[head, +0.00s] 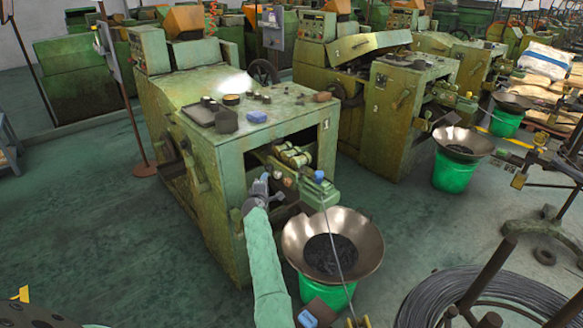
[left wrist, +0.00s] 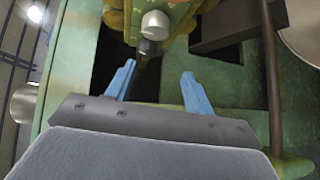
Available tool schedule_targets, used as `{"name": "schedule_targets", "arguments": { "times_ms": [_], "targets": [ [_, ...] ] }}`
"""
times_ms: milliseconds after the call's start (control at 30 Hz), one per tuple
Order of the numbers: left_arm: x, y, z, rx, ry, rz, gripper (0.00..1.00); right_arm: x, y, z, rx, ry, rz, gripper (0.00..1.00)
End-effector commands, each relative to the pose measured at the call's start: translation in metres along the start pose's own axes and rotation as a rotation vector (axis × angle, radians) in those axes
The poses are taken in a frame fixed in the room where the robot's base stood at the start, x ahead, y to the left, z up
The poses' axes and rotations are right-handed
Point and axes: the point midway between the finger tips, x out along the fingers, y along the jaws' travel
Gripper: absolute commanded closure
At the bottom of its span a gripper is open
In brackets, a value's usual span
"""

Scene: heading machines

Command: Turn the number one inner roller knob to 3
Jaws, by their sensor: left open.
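The nearest green heading machine (head: 200,165) has an open front bay with small round knobs (head: 288,182) and a roller mechanism (head: 292,156). My left gripper (head: 263,183) is at that bay, just left of the knobs. In the left wrist view its two blue fingers (left wrist: 159,74) are apart with nothing between them. A round silver knob (left wrist: 155,24) with a dark end (left wrist: 148,47) is just beyond the fingertips, roughly in line with the gap. I cannot tell contact, read any numbers, or tell which knob is number one.
A metal bowl (head: 362,240) holding dark parts stands on a green bucket (head: 327,291), close right of my left arm. Small items and a tray (head: 198,116) lie on the machine top. Coiled wire (head: 500,290) lies at the lower right. The floor at left is mostly clear.

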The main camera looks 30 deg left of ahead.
Motion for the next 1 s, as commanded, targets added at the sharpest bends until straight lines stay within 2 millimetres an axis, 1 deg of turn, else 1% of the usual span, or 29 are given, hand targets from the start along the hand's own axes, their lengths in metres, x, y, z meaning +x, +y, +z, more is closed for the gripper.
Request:
{"name": "schedule_targets", "arguments": {
  "times_ms": [33,100,233,367,500,700,833,1000],
  "targets": [
    [0.001,0.006,-0.007,-0.037,0.016,0.017,0.47,-0.008,0.000,0.002,0.001,0.000,-0.001,1.00],
    [0.002,0.014,-0.014,-0.071,0.028,0.032,0.47,-0.018,-0.001,0.004,0.002,-0.004,-0.002,1.00],
    [0.005,0.020,-0.020,-0.093,0.037,0.042,0.47,-0.024,-0.001,0.006,0.002,-0.007,-0.003,1.00],
    [0.018,0.023,-0.020,-0.094,0.035,0.043,0.47,-0.019,-0.001,0.005,0.002,-0.009,-0.002,1.00],
    [0.038,0.024,-0.020,-0.092,0.034,0.042,0.47,-0.010,0.000,0.004,0.002,-0.009,0.000,1.00],
    [0.063,0.024,-0.021,-0.092,0.034,0.042,0.47,-0.003,0.001,0.004,0.001,-0.009,0.000,1.00],
    [0.074,0.024,-0.021,-0.093,0.034,0.042,0.47,-0.002,0.001,0.004,0.001,-0.009,0.000,1.00],
    [0.079,0.024,-0.021,-0.093,0.035,0.042,0.47,0.000,0.000,0.003,0.001,-0.008,0.000,1.00]
  ]
}}
